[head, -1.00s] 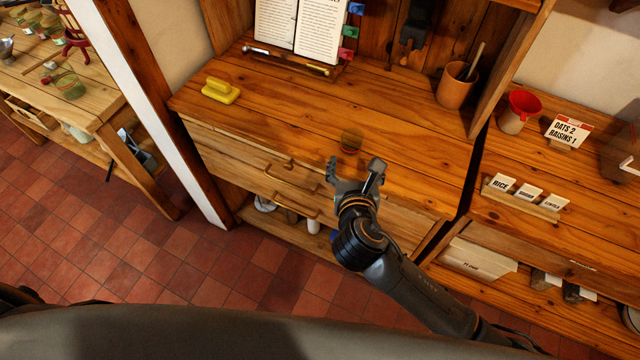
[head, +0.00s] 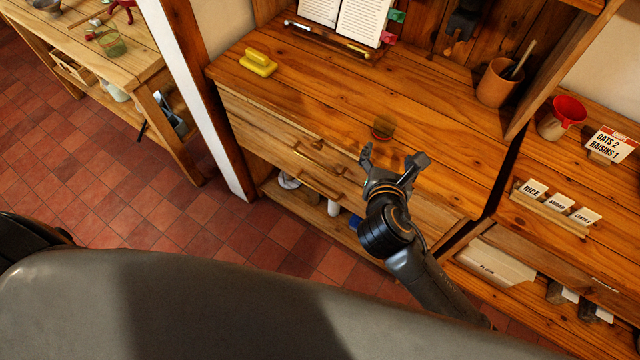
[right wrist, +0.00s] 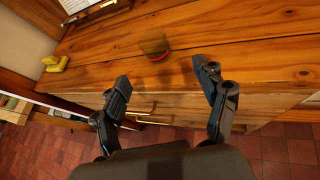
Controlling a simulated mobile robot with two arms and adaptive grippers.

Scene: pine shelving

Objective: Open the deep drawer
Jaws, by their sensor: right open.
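Below the wooden counter are stacked drawer fronts with brass bar handles, an upper handle (head: 318,153) and a lower handle (head: 318,186). The lower drawer front (head: 262,158) looks taller than the upper one, and both look closed. My right gripper (head: 394,155) is open and empty, above and to the right of the handles, near the counter's front edge. In the right wrist view its spread fingers (right wrist: 161,75) frame the counter edge, and the brass handles (right wrist: 146,117) show low beside the left finger, apart from it. My arm hides the right part of the fronts. My left gripper is out of view.
A yellow object (head: 257,62) and a book stand (head: 325,42) are farther back. An open shelf with items lies below the drawers. The tiled floor (head: 150,195) in front is clear.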

